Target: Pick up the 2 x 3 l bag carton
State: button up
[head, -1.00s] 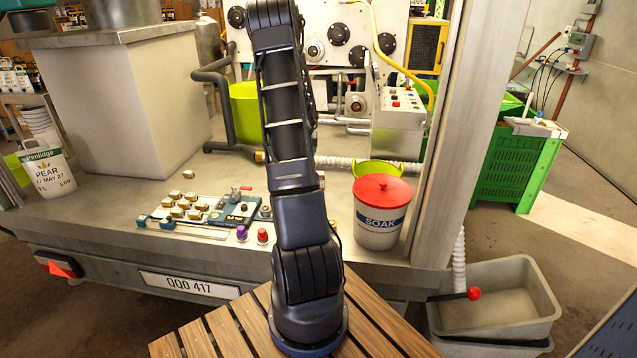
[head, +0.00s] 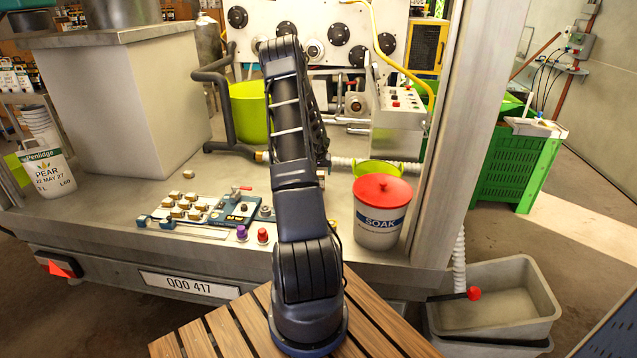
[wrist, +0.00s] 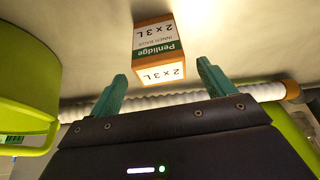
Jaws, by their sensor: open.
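The 2 x 3 L bag carton (wrist: 158,42) shows in the wrist view. It is a small orange-brown box with white and green print reading "Penlidge" and "2 x 3 L", seen upside down. It stands on a pale metal surface. My gripper (wrist: 162,78) is open, its two green fingers spread, with the carton beyond the fingertips and roughly centred on the gap. I see nothing between the fingers. In the head view I cannot see the carton or the gripper; my arm covers that area.
A white ribbed hose (wrist: 262,91) runs across behind the fingers. A lime green tub (wrist: 28,80) is close at left. In the head view, a red-lidded SOAK bucket (head: 380,222) stands right of my arm and a labelling tray (head: 208,210) lies left.

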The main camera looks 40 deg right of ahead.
jog(key=shift+x, duration=2.7)
jog(key=c, duration=1.1)
